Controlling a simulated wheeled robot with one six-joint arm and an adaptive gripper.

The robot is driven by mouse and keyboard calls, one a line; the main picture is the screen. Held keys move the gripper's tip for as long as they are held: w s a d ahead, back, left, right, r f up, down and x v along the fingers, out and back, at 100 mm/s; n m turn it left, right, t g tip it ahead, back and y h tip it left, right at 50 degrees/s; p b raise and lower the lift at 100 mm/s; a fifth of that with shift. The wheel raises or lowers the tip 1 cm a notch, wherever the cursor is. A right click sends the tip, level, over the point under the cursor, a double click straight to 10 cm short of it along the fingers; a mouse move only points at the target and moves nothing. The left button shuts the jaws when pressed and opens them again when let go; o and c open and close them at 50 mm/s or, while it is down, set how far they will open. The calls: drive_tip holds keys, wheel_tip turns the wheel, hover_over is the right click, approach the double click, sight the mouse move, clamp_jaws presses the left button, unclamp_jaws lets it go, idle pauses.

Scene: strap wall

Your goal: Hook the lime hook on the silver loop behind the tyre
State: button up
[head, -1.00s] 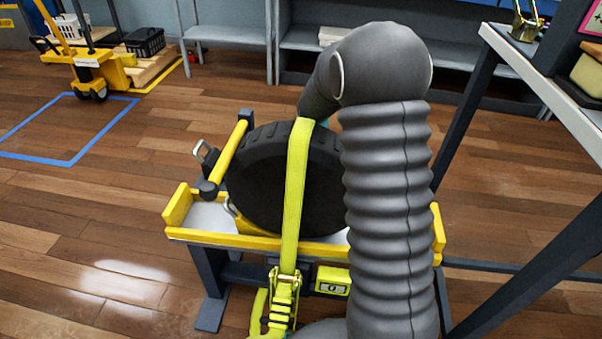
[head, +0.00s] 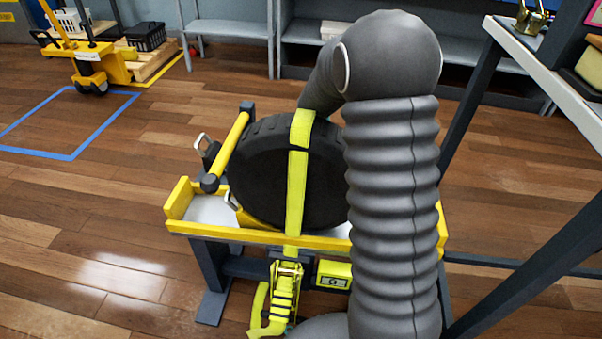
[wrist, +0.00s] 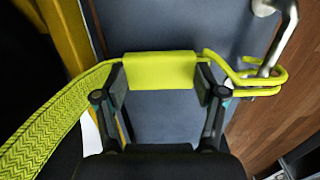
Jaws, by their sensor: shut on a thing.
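My gripper (wrist: 160,95) is shut on the lime hook's grip (wrist: 160,70), seen in the wrist view. The lime hook (wrist: 232,76) sticks out to the right, and its bent end overlaps the lower part of the silver loop (wrist: 287,40). I cannot tell for certain whether the hook is caught around it. The lime strap (wrist: 60,115) runs off to the left. In the head view the strap (head: 297,185) lies over the black tyre (head: 262,170) and comes down its front to a ratchet (head: 286,278). My arm and the tyre hide the gripper there.
The tyre stands in a yellow-edged tray (head: 205,232). A yellow bar (head: 226,148) and another silver loop (head: 203,140) are at its left. A table (head: 535,70) stands close on the right. Floor is open on the left.

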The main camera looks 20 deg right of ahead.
idle(0.4)
drive_tip(key=o, duration=1.3)
drive_tip(key=shift+o, duration=0.2)
drive_tip(key=shift+s, duration=0.1)
